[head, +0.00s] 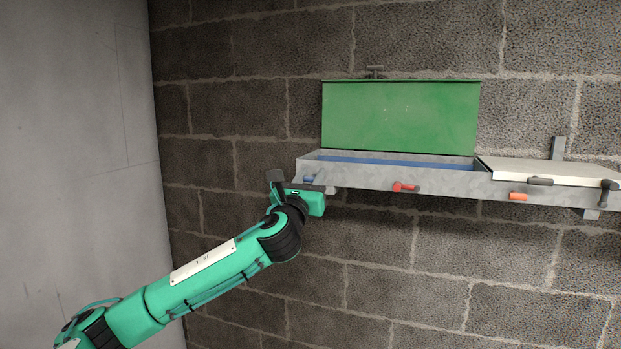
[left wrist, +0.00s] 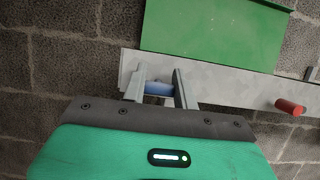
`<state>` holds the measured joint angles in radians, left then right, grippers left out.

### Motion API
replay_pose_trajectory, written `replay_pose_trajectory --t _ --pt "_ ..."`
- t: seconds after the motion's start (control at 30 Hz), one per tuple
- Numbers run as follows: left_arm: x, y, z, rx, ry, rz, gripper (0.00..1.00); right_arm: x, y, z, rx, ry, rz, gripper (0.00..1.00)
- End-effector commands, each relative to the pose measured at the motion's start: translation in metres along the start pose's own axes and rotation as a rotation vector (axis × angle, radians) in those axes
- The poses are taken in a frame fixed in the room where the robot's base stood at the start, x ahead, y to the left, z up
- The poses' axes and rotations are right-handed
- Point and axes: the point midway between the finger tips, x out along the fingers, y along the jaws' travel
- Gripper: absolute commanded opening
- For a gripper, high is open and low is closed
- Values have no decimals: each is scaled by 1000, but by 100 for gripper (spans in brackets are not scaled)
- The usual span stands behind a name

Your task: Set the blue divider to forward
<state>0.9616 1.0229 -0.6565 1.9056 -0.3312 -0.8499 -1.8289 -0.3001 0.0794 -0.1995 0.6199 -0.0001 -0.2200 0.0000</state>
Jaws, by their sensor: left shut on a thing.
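A long grey metal trough is fixed to the block wall, and its left section (head: 440,172) is open. A blue divider (head: 395,162) shows as a long strip inside that section. A short blue handle (head: 309,178) sticks out of the trough's front face near its left end; it also shows in the left wrist view (left wrist: 158,88). My left gripper (head: 306,183) is at that handle, with one grey finger on each side, shut on it. The gripper partly hides the handle. My right gripper is not in view.
A green lid (head: 400,116) stands raised behind the open section. A pale lid (head: 550,171) covers the right section and has a dark handle (head: 540,181). A red knob (head: 405,187) and an orange knob (head: 518,196) stick out in front. The wall below is clear.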

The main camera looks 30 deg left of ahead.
Motion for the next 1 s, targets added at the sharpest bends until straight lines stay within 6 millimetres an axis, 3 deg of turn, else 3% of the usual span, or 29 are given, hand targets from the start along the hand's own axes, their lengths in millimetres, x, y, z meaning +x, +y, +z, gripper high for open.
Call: replay_pose_trajectory --t 0.17,0.5,0.9,0.93,1.0 --pt "-8 1 4 2 0 0 0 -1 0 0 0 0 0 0" --pt "-60 0 25 1 0 -1 0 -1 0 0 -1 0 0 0" --pt "-67 0 28 0 0 0 0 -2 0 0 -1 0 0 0" --pt "-67 0 28 0 0 0 33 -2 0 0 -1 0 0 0" --pt "-67 0 28 0 0 0 47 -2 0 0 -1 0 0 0"
